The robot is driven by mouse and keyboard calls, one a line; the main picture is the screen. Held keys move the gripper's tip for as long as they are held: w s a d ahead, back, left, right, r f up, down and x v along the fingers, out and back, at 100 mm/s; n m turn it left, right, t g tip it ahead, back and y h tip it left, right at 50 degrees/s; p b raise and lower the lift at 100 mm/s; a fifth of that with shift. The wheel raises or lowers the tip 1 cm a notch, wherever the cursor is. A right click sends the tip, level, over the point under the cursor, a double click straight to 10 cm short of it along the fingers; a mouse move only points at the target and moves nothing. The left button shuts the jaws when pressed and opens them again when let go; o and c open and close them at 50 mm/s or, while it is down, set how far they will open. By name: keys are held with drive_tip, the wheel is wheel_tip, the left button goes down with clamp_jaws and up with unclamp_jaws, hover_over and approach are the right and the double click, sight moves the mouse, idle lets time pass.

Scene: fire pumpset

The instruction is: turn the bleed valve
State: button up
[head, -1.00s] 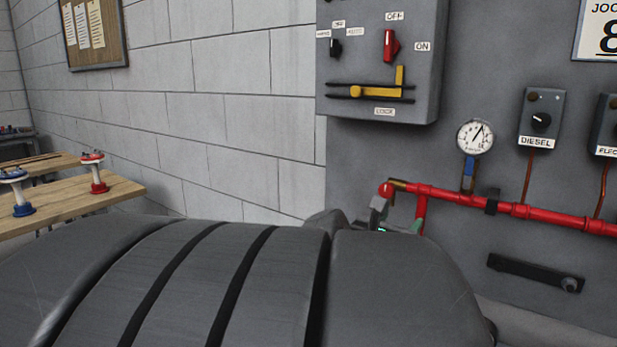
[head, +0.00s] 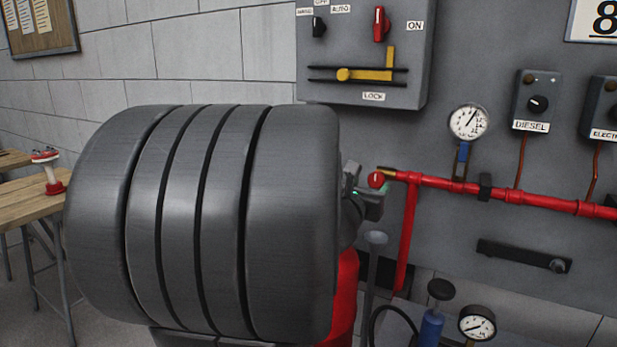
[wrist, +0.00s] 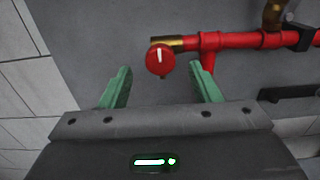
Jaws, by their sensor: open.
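The bleed valve is a round red knob with a white mark (head: 376,180) at the left end of the red pipe, joined by a brass fitting. It also shows in the wrist view (wrist: 160,61), where its white mark stands upright. My gripper (wrist: 163,82) has two green fingers spread apart with nothing between them. In the wrist view the knob appears just beyond the fingertips, roughly centred between them; I cannot tell the exact gap. In the head view my arm hides most of the gripper (head: 362,190), which is close to the knob's left side.
The red pipe (head: 450,182) runs right along the grey panel, with a pressure gauge (head: 468,122) above it. A grey switch box (head: 365,50) hangs above the valve. A blue cylinder (head: 431,328) and a second gauge (head: 477,323) stand below. A wooden table (head: 30,203) is at left.

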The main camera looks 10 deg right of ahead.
sight(375, 180)
drive_tip(key=shift+x, duration=3.15)
drive_tip(key=shift+c, duration=0.5)
drive_tip(key=c, duration=0.9)
